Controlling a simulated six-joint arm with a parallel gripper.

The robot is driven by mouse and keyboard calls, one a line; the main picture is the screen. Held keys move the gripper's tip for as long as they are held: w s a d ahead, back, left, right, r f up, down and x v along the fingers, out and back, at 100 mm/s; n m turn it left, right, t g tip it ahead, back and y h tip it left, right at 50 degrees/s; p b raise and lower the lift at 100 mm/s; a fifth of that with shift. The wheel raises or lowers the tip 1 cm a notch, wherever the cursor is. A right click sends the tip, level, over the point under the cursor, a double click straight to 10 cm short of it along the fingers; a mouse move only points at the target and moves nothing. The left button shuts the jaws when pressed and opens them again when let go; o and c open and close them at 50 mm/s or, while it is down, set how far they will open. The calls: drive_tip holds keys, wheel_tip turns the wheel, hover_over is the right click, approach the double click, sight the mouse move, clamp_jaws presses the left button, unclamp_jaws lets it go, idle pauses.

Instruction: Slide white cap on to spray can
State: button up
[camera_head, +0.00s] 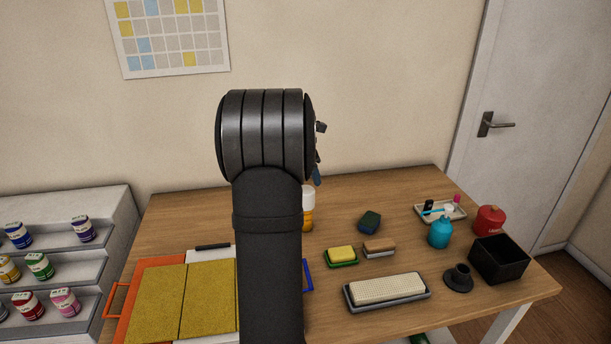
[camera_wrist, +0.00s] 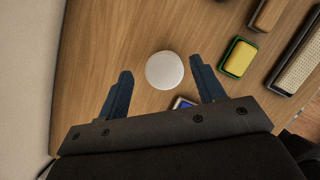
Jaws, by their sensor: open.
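A white round top, apparently the cap (camera_head: 309,195), shows in the head view directly above an orange body, apparently the spray can (camera_head: 308,220). My arm hides their left side, and I cannot tell how far the cap sits on the can. In the wrist view the white top (camera_wrist: 164,70) is a plain disc seen from above, and it hides the can's body. My gripper (camera_wrist: 161,68) is open, with one finger on each side of the disc and a gap to both. In the head view my arm hides most of the gripper.
A yellow sponge (camera_head: 342,253) in a green tray, a brush (camera_head: 379,249) and a textured block (camera_head: 386,289) lie to the right. A blue bottle (camera_head: 439,234), red container (camera_head: 489,220) and black box (camera_head: 499,259) stand farther right. An orange-edged board (camera_head: 120,318) lies left.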

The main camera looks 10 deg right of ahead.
drive_tip(key=o, duration=0.6)
drive_tip(key=shift+r, duration=0.1)
drive_tip(key=v, duration=1.7)
drive_tip(key=shift+r, duration=0.1)
drive_tip(key=x, duration=1.7)
drive_tip(key=shift+f, duration=0.25)
